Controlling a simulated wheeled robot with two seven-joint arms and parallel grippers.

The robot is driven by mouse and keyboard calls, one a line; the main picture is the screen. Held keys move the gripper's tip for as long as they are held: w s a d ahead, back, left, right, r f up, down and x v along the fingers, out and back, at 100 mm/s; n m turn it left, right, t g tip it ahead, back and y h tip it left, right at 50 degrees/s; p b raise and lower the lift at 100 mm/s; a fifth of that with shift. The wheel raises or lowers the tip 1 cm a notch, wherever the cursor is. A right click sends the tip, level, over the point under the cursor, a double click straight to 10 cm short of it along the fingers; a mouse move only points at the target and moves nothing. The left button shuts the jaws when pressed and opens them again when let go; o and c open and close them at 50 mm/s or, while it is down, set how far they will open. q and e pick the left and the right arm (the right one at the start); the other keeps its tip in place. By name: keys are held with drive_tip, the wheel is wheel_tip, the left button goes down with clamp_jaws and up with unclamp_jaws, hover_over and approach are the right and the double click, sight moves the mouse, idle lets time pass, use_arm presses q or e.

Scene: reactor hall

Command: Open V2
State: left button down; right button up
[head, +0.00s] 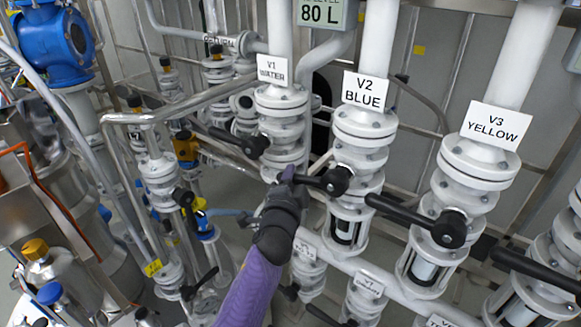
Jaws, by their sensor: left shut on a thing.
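The V2 valve (366,135) is a white flanged valve on a vertical pipe, under a sign (365,91) reading "V2 BLUE". Its black lever handle (325,182) points left from a dark hub, roughly crosswise to the pipe. My left gripper (294,178), on a purple arm from below, is shut on the left end of this handle. The fingertips are dark and partly hidden against the lever. My right gripper is not in view.
The V1 valve (281,106) stands left, its black lever (233,138) near my gripper. The V3 valve (478,160) stands right, its lever (405,212) pointing left towards V2. A horizontal white pipe (395,290) runs below. An "80 L" display (321,13) hangs above.

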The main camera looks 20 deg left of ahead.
use_arm(q)
drive_tip(key=shift+s+d+f+n+g+h+p, duration=0.25)
drive_tip(key=shift+d+f+n+g, duration=0.2)
drive_tip(key=shift+f+n, duration=0.35)
drive_tip(key=shift+s+d+f+n+g+p, duration=0.1)
drive_tip(key=shift+d+f+n+g+p, duration=0.3)
drive_tip(key=shift+f+n, duration=0.4)
drive_tip(key=shift+s+d+f+n+g+h+p, duration=0.2)
drive_tip(key=shift+d+f+n+g+p, duration=0.2)
drive_tip(key=shift+f+n, duration=0.4)
drive_tip(key=shift+d+r, duration=0.1)
drive_tip(key=shift+r, duration=0.05)
drive_tip(key=shift+c, duration=2.1)
unclamp_jaws()
drive_tip(key=shift+r, duration=0.1)
